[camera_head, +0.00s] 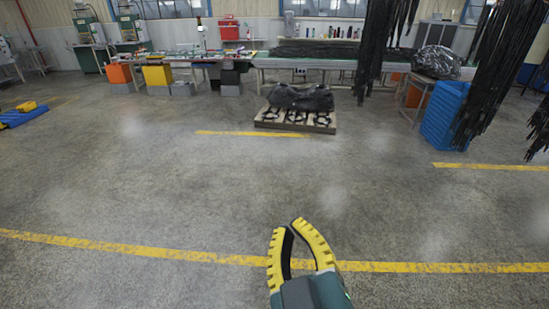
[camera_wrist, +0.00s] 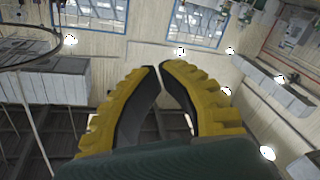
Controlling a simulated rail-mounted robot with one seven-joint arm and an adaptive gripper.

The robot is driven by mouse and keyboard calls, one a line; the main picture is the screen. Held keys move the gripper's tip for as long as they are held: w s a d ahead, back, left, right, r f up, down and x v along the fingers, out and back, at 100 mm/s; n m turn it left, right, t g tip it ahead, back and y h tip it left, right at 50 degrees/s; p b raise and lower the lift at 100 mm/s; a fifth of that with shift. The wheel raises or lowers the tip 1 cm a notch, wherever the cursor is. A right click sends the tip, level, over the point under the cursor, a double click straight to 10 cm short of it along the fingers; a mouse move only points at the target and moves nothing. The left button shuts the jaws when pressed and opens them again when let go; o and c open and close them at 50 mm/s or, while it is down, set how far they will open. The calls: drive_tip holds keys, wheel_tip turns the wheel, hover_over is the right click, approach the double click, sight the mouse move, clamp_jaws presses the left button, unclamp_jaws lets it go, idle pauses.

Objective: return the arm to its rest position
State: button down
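My gripper (camera_head: 291,226) shows at the bottom of the head view, right of centre. It has two curved yellow fingers with dark inner faces on a dark green body. In the wrist view, the fingertips (camera_wrist: 158,67) come together with only a thin gap, and nothing is held between them. The gripper is in front of bare concrete floor in the head view, apart from any object. Most of my arm is out of view.
Dark hoses (camera_head: 377,40) hang at the upper right, with more (camera_head: 497,70) nearer the right edge. A pallet (camera_head: 268,121) bears a black bundle (camera_head: 300,97). A blue crate stack (camera_head: 443,115) stands at right. The wrist view shows windows (camera_wrist: 198,22) and ceiling lamps. Middle floor is clear.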

drive_tip(key=s+d+r+m+t+h, duration=0.4)
drive_tip(key=s+r+m, duration=0.2)
drive_tip(key=r, duration=0.3)
wheel_tip(320, 180, up, 26)
drive_tip(key=m+p, duration=0.1)
drive_tip(key=p, duration=2.4)
drive_tip(key=shift+w+m+t+p, duration=0.2)
drive_tip(key=shift+m+t+p, duration=0.1)
